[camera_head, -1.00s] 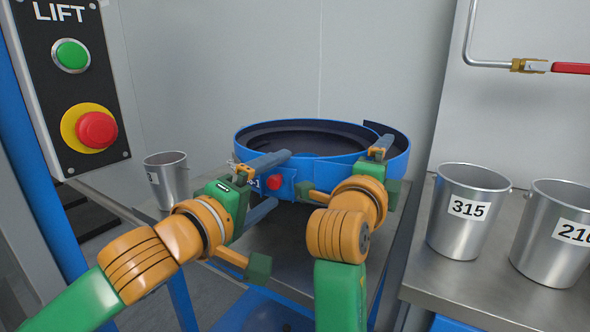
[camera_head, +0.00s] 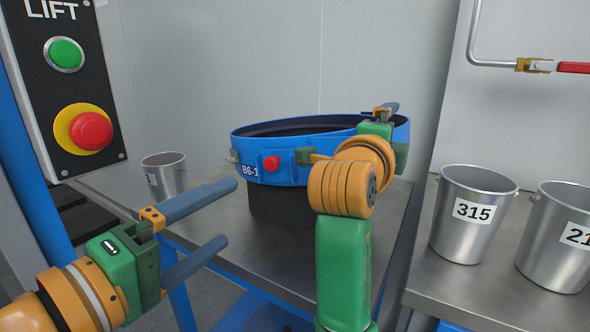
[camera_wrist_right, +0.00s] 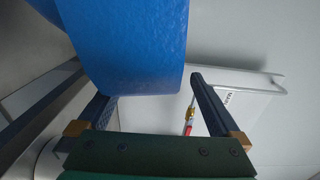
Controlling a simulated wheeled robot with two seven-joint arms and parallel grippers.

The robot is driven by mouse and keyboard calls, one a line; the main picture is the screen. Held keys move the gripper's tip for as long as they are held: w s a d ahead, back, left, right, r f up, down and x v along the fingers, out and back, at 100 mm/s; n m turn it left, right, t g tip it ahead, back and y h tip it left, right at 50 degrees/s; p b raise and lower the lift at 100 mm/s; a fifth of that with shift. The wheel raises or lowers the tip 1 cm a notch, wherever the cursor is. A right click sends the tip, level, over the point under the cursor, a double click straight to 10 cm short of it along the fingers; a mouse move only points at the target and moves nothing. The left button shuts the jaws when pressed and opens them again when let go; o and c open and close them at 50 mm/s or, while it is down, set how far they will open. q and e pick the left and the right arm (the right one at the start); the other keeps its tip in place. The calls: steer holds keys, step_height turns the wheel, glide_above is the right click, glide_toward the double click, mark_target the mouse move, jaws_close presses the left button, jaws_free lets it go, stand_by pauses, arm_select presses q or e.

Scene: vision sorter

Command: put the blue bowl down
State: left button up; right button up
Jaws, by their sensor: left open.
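The blue bowl (camera_head: 300,177), marked B6-1 with a red button on its front, stands over a dark round base (camera_head: 280,205) on the metal table. My right gripper (camera_head: 385,109) is at the bowl's right rim. In the right wrist view its fingers are spread wide; the blue wall (camera_wrist_right: 130,50) hides part of one, with a gap beside the other.
A metal bucket (camera_head: 164,174) stands behind left. Bucket 315 (camera_head: 465,240) and another bucket (camera_head: 550,265) stand on the right bench (camera_head: 430,280). A LIFT panel with a green button (camera_head: 65,54) and a red button (camera_head: 90,131) is at the left. The metal table's (camera_head: 385,235) right part is bare.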

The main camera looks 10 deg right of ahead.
steer(key=r, duration=0.5)
steer(key=shift+s, duration=0.25)
steer(key=shift+f, duration=0.1)
steer(key=s+d+b, duration=0.2)
steer(key=s, duration=0.3)
steer(key=shift+s+d+b, duration=0.25)
steer(key=shift+d+b, duration=0.15)
